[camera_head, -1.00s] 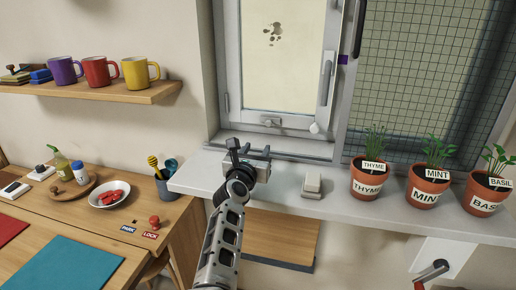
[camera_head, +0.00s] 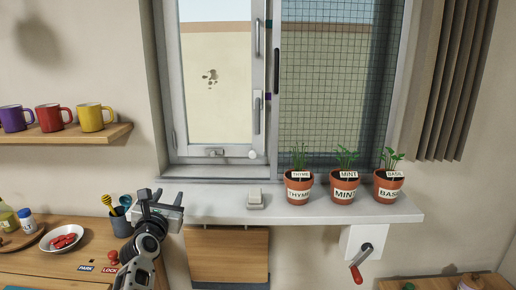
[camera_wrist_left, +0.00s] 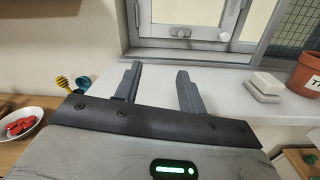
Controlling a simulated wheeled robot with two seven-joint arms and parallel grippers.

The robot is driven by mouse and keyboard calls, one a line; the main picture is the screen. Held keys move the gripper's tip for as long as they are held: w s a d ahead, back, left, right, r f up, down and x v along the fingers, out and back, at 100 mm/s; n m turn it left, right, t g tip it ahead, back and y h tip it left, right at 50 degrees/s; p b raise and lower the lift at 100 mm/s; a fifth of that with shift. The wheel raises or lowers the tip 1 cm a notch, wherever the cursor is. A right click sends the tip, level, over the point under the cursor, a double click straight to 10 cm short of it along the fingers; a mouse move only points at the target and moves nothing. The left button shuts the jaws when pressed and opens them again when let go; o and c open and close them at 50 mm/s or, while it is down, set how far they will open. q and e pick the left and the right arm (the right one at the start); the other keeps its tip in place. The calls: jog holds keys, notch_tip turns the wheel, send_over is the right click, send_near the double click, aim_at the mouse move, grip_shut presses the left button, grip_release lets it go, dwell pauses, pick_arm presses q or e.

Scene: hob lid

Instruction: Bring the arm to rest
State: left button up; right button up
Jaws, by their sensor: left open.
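My left gripper (camera_head: 163,205) is in front of the left end of the white window sill (camera_head: 232,208). Its jaws are open and empty. In the left wrist view the two fingers (camera_wrist_left: 158,85) stand apart and point toward the sill and window frame, with nothing between them. My left arm comes up from the lower left of the head view. My right gripper is not in view.
On the sill are a small white block (camera_head: 255,199) and three herb pots, thyme (camera_head: 298,190), mint (camera_head: 344,190) and basil (camera_head: 388,188). A folded wooden board (camera_head: 228,255) and a red-handled crank (camera_head: 358,268) are below. A utensil cup (camera_head: 121,225) stands left of the gripper.

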pick_arm(q)
jog(key=s+a+r+n+y, duration=0.2)
jog(key=a+r+n, duration=0.1)
jog(key=a+n, duration=0.75)
jog(key=s+a+r+n+g+y, duration=0.1)
jog(key=s+a+r+n, duration=0.15)
jog(key=a+n, duration=0.75)
jog(key=s+a+r+n+y, duration=0.1)
jog(key=a+r+n+y, duration=0.35)
jog(key=n, duration=1.05)
jog(key=s+d+f+m+g+h, duration=0.1)
jog(key=s+d+f+h, duration=0.25)
jog(key=d+f, duration=0.4)
jog(key=s+d+f+m+g+h, duration=0.15)
jog(key=s+d+f, duration=0.35)
jog(key=f, duration=0.6)
jog(key=s+d+f+g+h, duration=0.1)
jog(key=s+d+f+h, duration=0.25)
jog(key=d+f, duration=0.4)
jog(key=s+d+f+g, duration=0.1)
jog(key=s+d+f, duration=0.2)
jog(key=s, duration=0.4)
jog(key=s+d+f+n+g+h, duration=0.1)
jog(key=s+d+f, duration=0.2)
jog(key=s+d, duration=0.3)
jog(key=s+d+f+n+g+h, duration=0.1)
jog(key=s+d+f, duration=0.3)
jog(key=s, duration=0.6)
jog(key=shift+d+g, duration=0.15)
jog(key=shift+g, duration=0.3)
